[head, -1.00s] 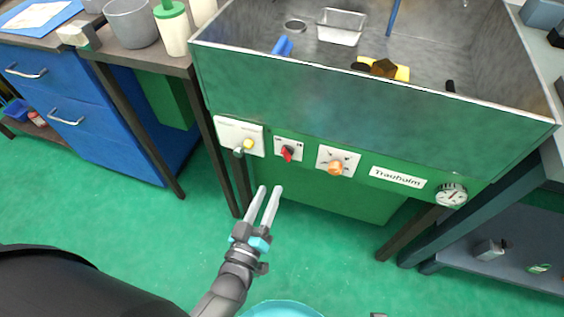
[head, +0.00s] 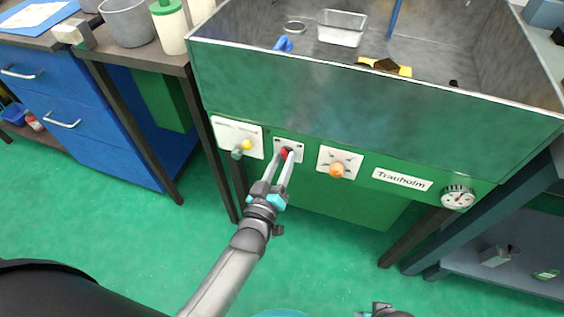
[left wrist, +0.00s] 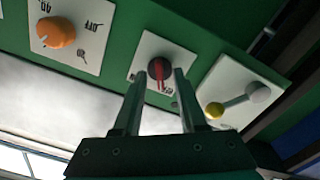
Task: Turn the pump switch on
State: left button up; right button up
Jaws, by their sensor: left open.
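The green front panel (head: 330,190) carries a red knob (head: 284,153) on a white plate, mostly covered by my gripper in the head view. In the left wrist view the knob (left wrist: 160,70) is a dark disc with a red bar; its plate's lettering is partly hidden. My left gripper (head: 288,153) is open, with its fingertips at either side of the knob; I cannot tell whether they touch it. It also shows in the left wrist view (left wrist: 168,78). A small part of what looks like my right gripper (head: 384,310) shows at the bottom edge.
An orange knob (head: 337,169) sits to the right, with OFF lettering by it in the wrist view. A gauge (head: 458,197) is far right. The sink's rim (head: 400,82) overhangs above.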

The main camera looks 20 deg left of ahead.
pick_arm(q)
grip_shut()
dwell(0.6)
